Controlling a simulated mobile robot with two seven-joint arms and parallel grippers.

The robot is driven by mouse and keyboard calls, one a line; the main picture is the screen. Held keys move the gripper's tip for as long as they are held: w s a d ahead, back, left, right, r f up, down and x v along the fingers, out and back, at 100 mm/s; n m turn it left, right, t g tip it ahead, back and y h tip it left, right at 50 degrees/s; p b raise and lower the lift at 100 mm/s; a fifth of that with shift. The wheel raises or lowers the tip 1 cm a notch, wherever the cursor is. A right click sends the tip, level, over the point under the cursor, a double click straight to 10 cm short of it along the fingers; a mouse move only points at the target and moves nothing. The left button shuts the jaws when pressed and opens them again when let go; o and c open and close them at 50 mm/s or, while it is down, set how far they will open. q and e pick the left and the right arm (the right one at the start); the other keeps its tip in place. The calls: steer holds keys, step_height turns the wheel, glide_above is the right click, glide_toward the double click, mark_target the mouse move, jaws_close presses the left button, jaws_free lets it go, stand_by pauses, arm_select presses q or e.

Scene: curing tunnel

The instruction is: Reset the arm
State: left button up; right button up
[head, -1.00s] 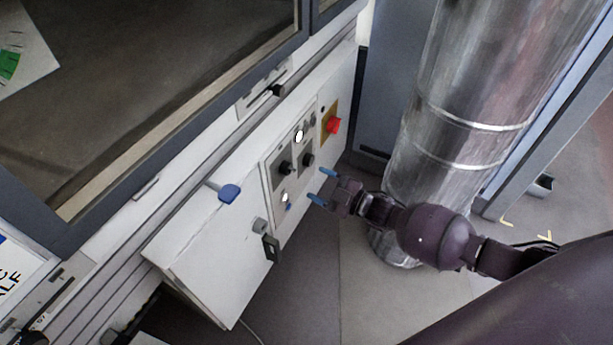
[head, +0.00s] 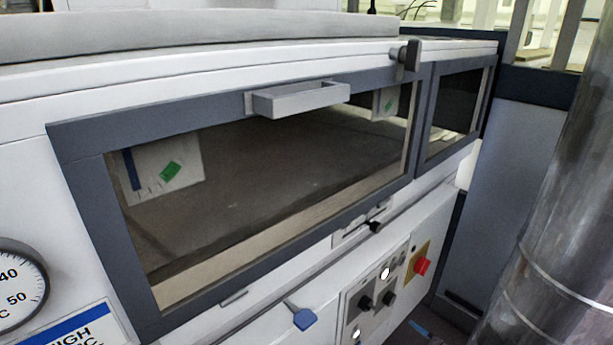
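Of my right arm, only a blue fingertip of the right gripper (head: 419,328) shows at the bottom edge of the head view, below and right of the control panel (head: 375,298). The rest of that arm is out of the frame, and I cannot tell how far apart its fingers are. The fingertip appears apart from the panel, with no object seen in it. My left gripper and arm are not in view.
A white tunnel housing with a long window (head: 270,190) and a handle (head: 298,98) fills the view. The panel carries black knobs and a red button (head: 421,266). A metal duct (head: 565,220) stands at right.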

steer(key=s+a+r+m+g+h+p, duration=0.1)
steer(key=s+a+r+m+h+p, duration=0.2)
steer(key=s+r+m+h, duration=0.35)
arm_select(q)
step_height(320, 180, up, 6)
steer(key=p, duration=0.4)
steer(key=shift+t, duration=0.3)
arm_select(e)
steer(key=s+d+m+g+h, duration=0.1)
steer(key=s+m, duration=0.2)
steer(key=s, duration=0.8)
steer(key=s+d+f+m+g+h, duration=0.1)
steer(key=s+d+m+h, duration=0.1)
steer(key=s, duration=1)
steer(key=shift+d+f+m+g, duration=0.25)
steer(key=shift+m+g, duration=0.15)
steer(key=shift+m, duration=0.45)
